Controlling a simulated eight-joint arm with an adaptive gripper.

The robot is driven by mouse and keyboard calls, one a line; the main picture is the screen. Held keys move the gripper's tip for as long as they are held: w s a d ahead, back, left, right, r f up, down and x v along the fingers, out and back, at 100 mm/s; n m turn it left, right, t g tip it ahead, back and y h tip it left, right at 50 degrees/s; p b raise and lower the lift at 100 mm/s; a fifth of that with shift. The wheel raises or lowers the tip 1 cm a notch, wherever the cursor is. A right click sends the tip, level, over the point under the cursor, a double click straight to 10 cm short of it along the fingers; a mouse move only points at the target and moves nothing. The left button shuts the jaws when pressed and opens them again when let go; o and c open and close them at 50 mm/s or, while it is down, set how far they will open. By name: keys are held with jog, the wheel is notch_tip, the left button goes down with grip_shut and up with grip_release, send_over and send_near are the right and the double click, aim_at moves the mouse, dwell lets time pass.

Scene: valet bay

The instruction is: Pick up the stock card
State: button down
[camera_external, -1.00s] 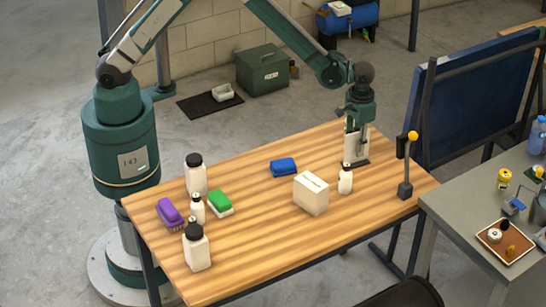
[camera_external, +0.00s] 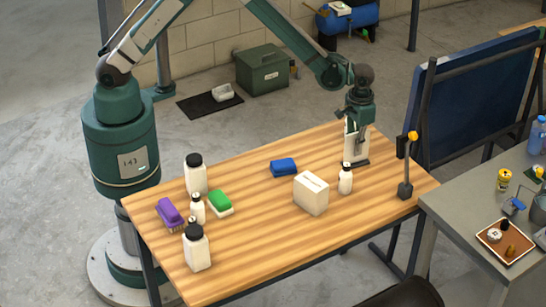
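My gripper (camera_external: 356,156) points down over the far right part of the wooden table (camera_external: 270,240), behind a small white bottle (camera_external: 345,179). A pale upright piece shows at its lower end, with a small dark flat patch under it at the tabletop. I cannot tell whether that pale piece is my fingers or a card, and the finger gap is not clear. I cannot make out the stock card for certain. A white box (camera_external: 311,194) with a slot-like line on top stands in front and to the left.
A blue sponge (camera_external: 283,167) lies left of my gripper. A yellow-knobbed lever (camera_external: 406,170) stands on the right. Black-capped bottles (camera_external: 197,248), a green sponge (camera_external: 220,199) and a purple brush (camera_external: 169,211) stand on the left. The front middle of the table is clear.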

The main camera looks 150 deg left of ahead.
jog(key=shift+r+p, duration=0.75)
jog(key=shift+r, duration=4.25)
